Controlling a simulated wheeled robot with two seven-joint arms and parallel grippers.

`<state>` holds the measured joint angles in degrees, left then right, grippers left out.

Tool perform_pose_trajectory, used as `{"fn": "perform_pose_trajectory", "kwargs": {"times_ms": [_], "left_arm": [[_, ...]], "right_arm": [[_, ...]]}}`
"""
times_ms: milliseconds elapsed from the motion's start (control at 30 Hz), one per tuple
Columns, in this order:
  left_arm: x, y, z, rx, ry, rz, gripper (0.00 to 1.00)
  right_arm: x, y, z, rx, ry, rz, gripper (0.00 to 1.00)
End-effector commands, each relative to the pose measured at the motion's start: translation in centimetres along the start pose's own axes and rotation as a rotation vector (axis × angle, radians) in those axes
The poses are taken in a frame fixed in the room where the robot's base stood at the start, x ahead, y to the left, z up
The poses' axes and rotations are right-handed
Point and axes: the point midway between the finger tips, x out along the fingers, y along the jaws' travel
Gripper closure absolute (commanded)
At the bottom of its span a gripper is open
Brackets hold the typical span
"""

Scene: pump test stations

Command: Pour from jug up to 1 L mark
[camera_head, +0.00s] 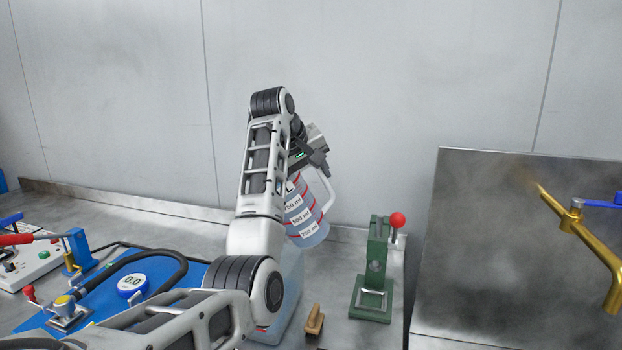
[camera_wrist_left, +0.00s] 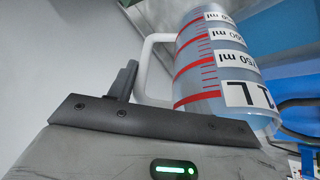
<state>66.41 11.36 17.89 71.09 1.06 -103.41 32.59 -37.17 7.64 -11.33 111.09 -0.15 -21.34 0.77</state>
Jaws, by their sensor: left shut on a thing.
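The clear measuring jug (camera_head: 308,228) has a white handle, red marks and white labels. It hangs tilted in front of the grey wall. In the left wrist view the jug (camera_wrist_left: 207,72) shows its 1 L label close to the gripper. My left gripper (camera_head: 316,158) is shut on the jug near its handle; the exact grip is partly hidden. A pale, clear container (camera_head: 287,292) stands below the jug, partly hidden by my left arm. I cannot tell the water level in either vessel. My right gripper is out of view.
A green stand with a red-knobbed lever (camera_head: 374,272) is right of the clear container. A small brown block (camera_head: 314,320) lies between them. A brass tap (camera_head: 596,250) stands before a steel panel (camera_head: 490,230). A blue mat (camera_head: 125,270) with gauge and hose lies left.

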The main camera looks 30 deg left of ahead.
Motion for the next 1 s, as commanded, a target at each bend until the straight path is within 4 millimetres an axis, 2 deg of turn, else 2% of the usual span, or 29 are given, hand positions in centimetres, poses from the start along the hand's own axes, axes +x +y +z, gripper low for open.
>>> {"fn": "perform_pose_trajectory", "kwargs": {"times_ms": [733, 1000], "left_arm": [[-1.1, -0.7, -0.4, -0.115, 0.021, 0.297, 1.00], [-1.0, -0.9, -0.4, -0.125, 0.022, 0.323, 1.00]], "right_arm": [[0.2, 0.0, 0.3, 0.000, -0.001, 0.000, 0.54], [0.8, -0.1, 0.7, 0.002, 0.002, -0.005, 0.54]]}}
